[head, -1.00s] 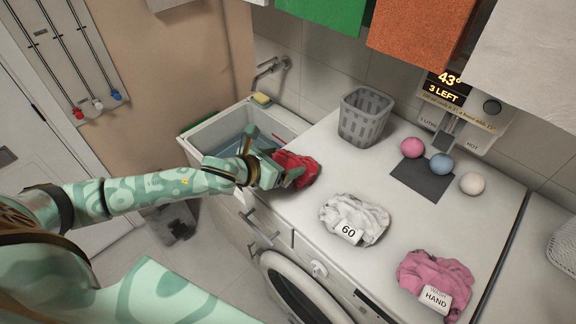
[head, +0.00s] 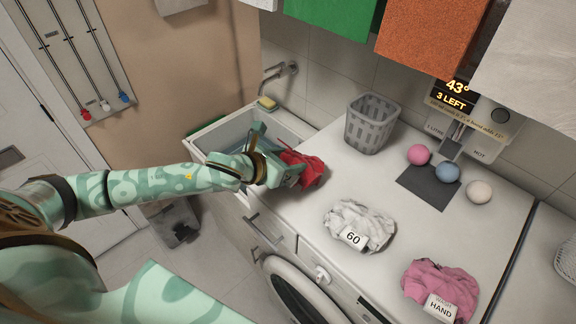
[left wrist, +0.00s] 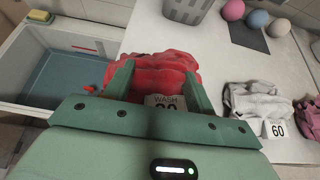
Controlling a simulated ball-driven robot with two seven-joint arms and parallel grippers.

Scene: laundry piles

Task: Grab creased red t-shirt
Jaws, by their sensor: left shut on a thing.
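The creased red t-shirt (head: 308,172) is a crumpled bundle at the left end of the white worktop, beside the sink. My left gripper (head: 293,176) is at its near left side in the head view. In the left wrist view the red t-shirt (left wrist: 160,72) sits between the two green fingers (left wrist: 160,88), which are shut on it. A white tag (left wrist: 166,102) reading "WASH" hangs from it, its number partly hidden. Whether the shirt touches the worktop is unclear. My right gripper is not in view.
A water-filled sink (head: 222,130) lies left of the shirt. A grey basket (head: 371,125) stands behind. White laundry (head: 362,222) tagged 60 and pink laundry (head: 440,283) tagged HAND lie to the right. Three balls (head: 447,171) sit near a dark mat (head: 428,188).

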